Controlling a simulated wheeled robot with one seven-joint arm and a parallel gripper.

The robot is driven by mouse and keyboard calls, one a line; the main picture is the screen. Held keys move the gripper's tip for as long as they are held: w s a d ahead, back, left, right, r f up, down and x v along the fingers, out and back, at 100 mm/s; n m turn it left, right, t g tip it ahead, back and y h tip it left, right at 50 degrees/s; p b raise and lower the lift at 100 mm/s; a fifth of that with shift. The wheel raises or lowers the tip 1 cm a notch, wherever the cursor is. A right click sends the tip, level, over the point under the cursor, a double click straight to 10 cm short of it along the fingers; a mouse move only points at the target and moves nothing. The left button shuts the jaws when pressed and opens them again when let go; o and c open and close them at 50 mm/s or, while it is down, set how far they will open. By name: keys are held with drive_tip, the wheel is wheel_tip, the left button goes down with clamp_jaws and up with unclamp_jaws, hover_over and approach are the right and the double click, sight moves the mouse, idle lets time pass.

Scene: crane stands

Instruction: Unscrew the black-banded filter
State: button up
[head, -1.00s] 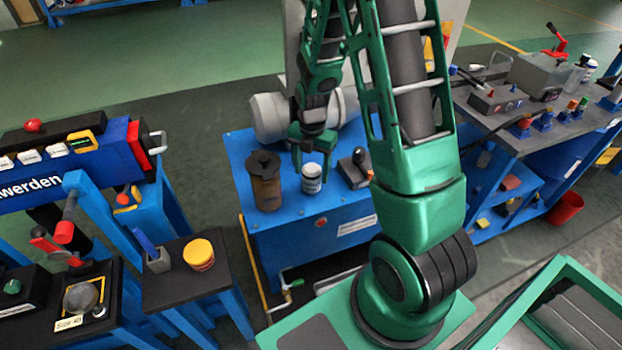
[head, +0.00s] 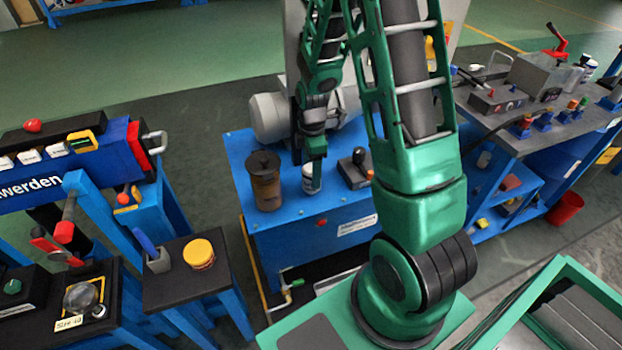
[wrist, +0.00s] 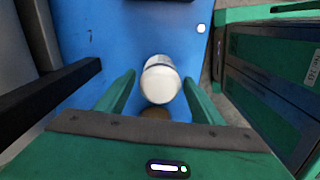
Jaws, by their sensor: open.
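The white filter (head: 307,179) stands upright on the blue bench unit (head: 340,212), right of a brown canister with a dark lid (head: 265,184). My gripper (head: 314,180) is at the filter and hides part of it in the head view. In the wrist view, the filter (wrist: 161,84) sits between the two spread green fingers, with a gap on each side. A thin dark band crosses the filter near its far end. My gripper (wrist: 159,82) is open and holds nothing.
A black box with a lever (head: 355,170) stands close to the right of the filter. A grey motor (head: 268,118) lies behind. A side stand with a yellow-lidded pot (head: 199,254) is at left. A cluttered workbench (head: 520,130) is at right.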

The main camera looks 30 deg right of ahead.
drive_tip(key=m, duration=0.5)
drive_tip(key=shift+m, duration=0.3)
drive_tip(key=m, duration=0.5)
drive_tip(key=c, duration=1.2)
drive_tip(key=shift+r, duration=0.1)
drive_tip(key=n, duration=0.2)
drive_tip(key=shift+n, duration=0.4)
drive_tip(key=shift+c, duration=0.5)
drive_tip(key=shift+n, duration=0.4)
clamp_jaws()
drive_tip(key=shift+n, duration=0.7)
